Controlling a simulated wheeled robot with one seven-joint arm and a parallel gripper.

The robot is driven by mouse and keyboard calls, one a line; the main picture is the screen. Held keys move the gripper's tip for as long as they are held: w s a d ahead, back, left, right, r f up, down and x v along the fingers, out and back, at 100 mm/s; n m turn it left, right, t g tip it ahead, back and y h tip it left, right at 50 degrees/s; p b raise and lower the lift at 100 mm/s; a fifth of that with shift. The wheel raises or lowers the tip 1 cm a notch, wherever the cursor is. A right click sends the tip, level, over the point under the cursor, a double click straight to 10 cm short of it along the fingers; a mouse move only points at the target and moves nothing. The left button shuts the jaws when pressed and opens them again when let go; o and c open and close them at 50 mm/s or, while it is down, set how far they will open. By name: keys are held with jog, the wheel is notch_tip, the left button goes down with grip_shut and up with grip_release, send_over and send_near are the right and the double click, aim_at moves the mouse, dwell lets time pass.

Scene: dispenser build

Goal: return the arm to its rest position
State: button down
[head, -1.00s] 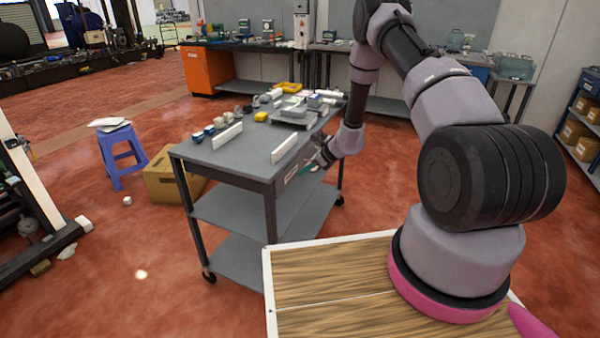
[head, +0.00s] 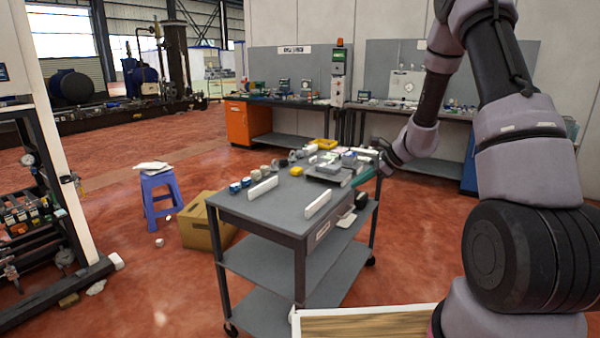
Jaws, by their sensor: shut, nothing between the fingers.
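My arm rises from the right edge in the head view, bends at the top and comes down to the right of the grey cart (head: 262,210).
The cart top carries white bars (head: 263,188), small blue-capped parts, a grey tray and a yellow bin (head: 324,143). A cardboard box (head: 205,229) and a blue stool (head: 160,195) stand to the left. Benches line the back wall.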

jog(key=s+a+r+n+h, duration=0.1)
jog(key=s+r+n, duration=0.3)
jog(key=s+r, duration=0.5)
jog(key=s+a+r+n+h, duration=0.1)
jog(key=s+r+n, duration=0.4)
jog(key=r, duration=0.7)
jog(key=s+d+r+n+t+h, duration=0.1)
jog(key=s+d+r+n+h, duration=0.1)
jog(key=s, duration=0.7)
jog(key=s+d+r+n+t+h, duration=0.1)
jog(key=s+d+r+n+h, duration=0.1)
jog(key=s+r+n, duration=0.3)
jog(key=s+d+r, duration=0.1)
jog(key=s, duration=0.2)
jog(key=shift+s+r+t, duration=0.2)
jog(key=shift+s+t, duration=0.15)
jog(key=shift+t, duration=0.05)
jog(key=shift+d, duration=0.1)
